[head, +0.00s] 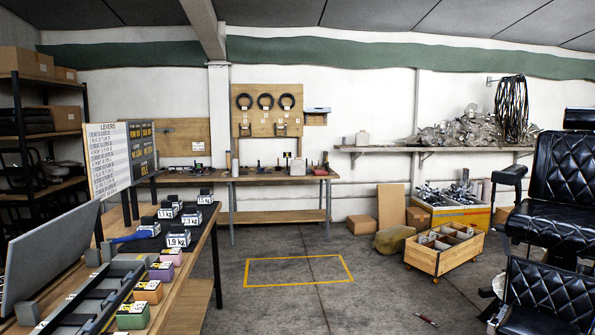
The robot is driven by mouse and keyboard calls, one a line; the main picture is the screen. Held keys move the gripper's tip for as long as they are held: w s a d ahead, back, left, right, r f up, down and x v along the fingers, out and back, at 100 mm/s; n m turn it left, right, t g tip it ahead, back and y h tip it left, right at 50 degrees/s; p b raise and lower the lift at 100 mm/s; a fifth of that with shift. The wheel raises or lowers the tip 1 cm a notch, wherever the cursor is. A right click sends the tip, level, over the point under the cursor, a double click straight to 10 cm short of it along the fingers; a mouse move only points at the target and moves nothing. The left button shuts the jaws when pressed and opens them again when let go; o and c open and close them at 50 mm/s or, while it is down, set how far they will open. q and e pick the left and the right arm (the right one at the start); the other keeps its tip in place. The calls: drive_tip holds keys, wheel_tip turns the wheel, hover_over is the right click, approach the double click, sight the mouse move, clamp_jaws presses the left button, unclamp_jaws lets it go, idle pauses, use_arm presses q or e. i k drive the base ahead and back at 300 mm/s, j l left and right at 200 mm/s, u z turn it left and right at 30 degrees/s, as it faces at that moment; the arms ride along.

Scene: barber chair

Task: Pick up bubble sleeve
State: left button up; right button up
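I cannot single out a bubble sleeve for certain. A heap of crumpled, clear plastic-like material (470,130) lies on the wall shelf at the back right; whether a bubble sleeve is in it is too small to tell. Neither of my grippers shows in the head view.
A bench with labelled weights (178,236) and coloured blocks (147,291) stands at the left. A workbench (270,176) is along the back wall. A wheeled wooden crate (444,250) and black barber chair (560,180) are at the right. The yellow-outlined floor (298,271) is clear.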

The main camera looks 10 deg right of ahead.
sight(298, 165)
drive_tip(key=i+l+z, duration=0.2)
drive_tip(key=i, duration=0.25)
drive_tip(key=i+l+z, duration=0.2)
drive_tip(key=i, duration=0.3)
drive_tip(key=i+l+u, duration=0.15)
drive_tip(key=i, duration=5.7)
drive_tip(key=j+u, duration=0.05)
drive_tip(key=j, duration=0.1)
